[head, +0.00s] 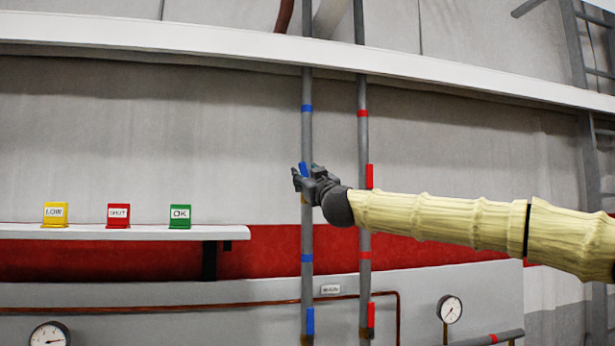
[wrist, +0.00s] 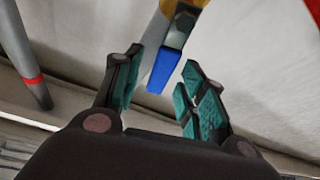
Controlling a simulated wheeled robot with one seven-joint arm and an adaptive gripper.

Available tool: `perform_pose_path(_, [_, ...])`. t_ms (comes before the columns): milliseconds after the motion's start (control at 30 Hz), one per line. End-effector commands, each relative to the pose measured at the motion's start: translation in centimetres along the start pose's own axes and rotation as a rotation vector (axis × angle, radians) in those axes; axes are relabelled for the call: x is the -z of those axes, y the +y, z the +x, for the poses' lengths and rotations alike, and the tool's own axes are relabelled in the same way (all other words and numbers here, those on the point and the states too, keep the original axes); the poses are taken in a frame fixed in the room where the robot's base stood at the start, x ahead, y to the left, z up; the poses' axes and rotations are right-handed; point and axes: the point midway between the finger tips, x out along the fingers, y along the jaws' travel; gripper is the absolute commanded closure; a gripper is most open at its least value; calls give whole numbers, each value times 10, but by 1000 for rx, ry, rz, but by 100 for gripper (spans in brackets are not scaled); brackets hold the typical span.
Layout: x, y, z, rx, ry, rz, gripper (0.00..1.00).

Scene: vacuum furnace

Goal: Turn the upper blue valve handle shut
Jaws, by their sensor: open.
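The upper blue valve handle (head: 303,169) is on the left grey vertical pipe (head: 307,133) in the head view, largely hidden by my gripper. In the wrist view the blue handle (wrist: 163,70) hangs from a dark stem below a yellowish valve body, with its lower end between the fingertips. My gripper (head: 301,180) is at the left pipe at the handle's height. In the wrist view my gripper (wrist: 160,78) is open, with its teal-padded fingers on either side of the handle. No clear contact shows. A lower blue handle (head: 310,321) points along the same pipe near the bottom.
The right pipe (head: 363,140) carries an upper red handle (head: 370,176) and a lower red handle (head: 371,314), close beside my arm. A shelf (head: 120,233) at left holds yellow, red and green signs. Gauges (head: 450,309) and a copper pipe are below.

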Motion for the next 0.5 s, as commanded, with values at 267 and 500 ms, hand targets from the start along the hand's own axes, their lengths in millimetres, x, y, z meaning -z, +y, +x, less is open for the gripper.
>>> perform_pose_path(267, [0, 0, 0, 0, 0, 0, 92])
perform_pose_path(500, [0, 0, 0, 0, 0, 0, 100])
